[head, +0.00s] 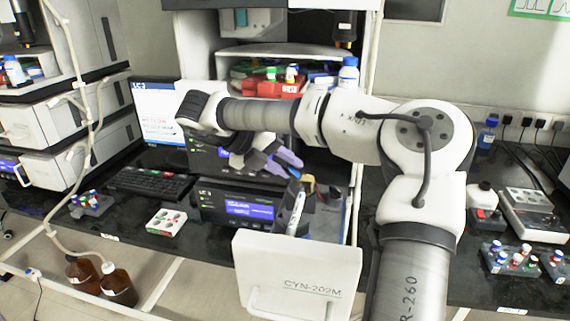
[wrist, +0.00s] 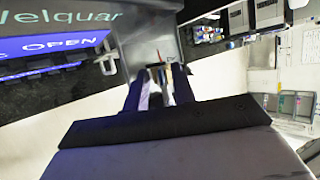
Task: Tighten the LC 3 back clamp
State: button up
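The LC stack stands mid-bench in the head view. Its lower unit (head: 207,202) has a lit blue screen (head: 249,209), and an upper dark unit (head: 203,158) sits above it, partly behind my arm. My gripper (head: 268,160) is in front of the upper unit. In the wrist view a blue screen (wrist: 55,43) reading OPEN is at upper left, next to a grey block (wrist: 150,30). My gripper (wrist: 160,84) points at this block, with pale and dark shapes between its fingers. I cannot tell whether it holds anything. I cannot make out the back clamp.
A monitor (head: 158,108) and keyboard (head: 150,184) are left of the stack. A vial tray (head: 167,222) lies on the bench before it. Brown bottles (head: 118,285) stand low at left. Vial racks (head: 512,260) are at right. A shelf with bottles (head: 348,75) is above.

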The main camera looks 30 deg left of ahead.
jog(key=p+v, duration=1.3)
jog(key=shift+s+a+r, duration=0.2)
jog(key=shift+r, duration=0.1)
dwell(0.4)
